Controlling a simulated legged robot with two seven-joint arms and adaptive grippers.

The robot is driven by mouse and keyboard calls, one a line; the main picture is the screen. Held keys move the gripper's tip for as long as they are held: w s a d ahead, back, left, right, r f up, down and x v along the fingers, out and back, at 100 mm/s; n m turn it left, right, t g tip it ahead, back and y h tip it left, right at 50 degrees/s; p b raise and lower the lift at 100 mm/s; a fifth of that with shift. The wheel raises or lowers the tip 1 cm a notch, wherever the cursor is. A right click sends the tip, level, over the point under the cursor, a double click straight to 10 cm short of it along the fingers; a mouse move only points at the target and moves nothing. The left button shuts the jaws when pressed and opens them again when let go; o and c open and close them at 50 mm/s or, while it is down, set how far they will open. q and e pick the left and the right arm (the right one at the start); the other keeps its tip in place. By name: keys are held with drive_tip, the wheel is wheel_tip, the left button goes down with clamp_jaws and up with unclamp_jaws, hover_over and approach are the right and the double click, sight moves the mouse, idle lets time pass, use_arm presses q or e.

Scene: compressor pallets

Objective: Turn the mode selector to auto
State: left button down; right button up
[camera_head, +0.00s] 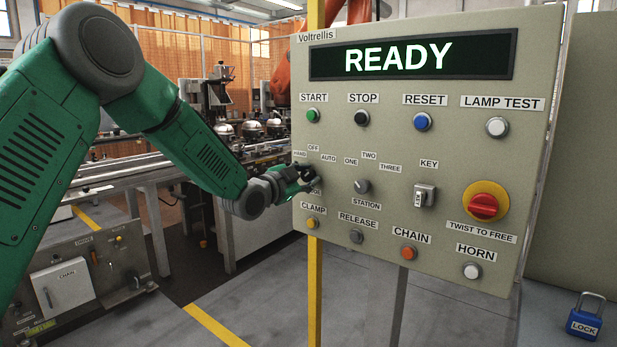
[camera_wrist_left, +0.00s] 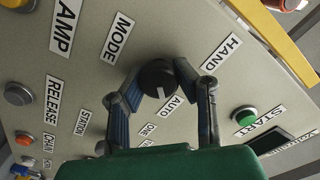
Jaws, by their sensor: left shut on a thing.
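The mode selector is a dark round knob (camera_wrist_left: 157,76) with a white mark, seen in the left wrist view. Its mark points down in that view, roughly toward the AUTO label (camera_wrist_left: 172,109). The HAND label (camera_wrist_left: 222,53) lies to its upper right and the MODE label (camera_wrist_left: 118,36) to its upper left. The OFF label is hidden there, but shows in the head view (camera_head: 313,147). My left gripper (camera_head: 309,174) is shut on the knob, a finger on either side (camera_wrist_left: 155,84). In the head view it mostly covers the knob. My right gripper is not in view.
The control panel (camera_head: 455,150) has a display (camera_head: 410,57) reading READY. Close around the knob are the station selector (camera_head: 362,186), the green START button (camera_head: 313,115) and the CLAMP button (camera_head: 312,223). A red emergency stop (camera_head: 484,206) is farther right. A blue padlock (camera_head: 585,322) stands at lower right.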

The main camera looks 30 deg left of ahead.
use_arm(q)
drive_tip(key=shift+f, duration=0.3)
drive_tip(key=c, duration=1.3)
unclamp_jaws()
drive_tip(key=shift+c, duration=0.2)
drive_tip(key=shift+o, duration=0.8)
drive_tip(key=shift+a+r, duration=0.1)
drive_tip(key=s+a, duration=0.1)
drive_tip(key=s, duration=1.1)
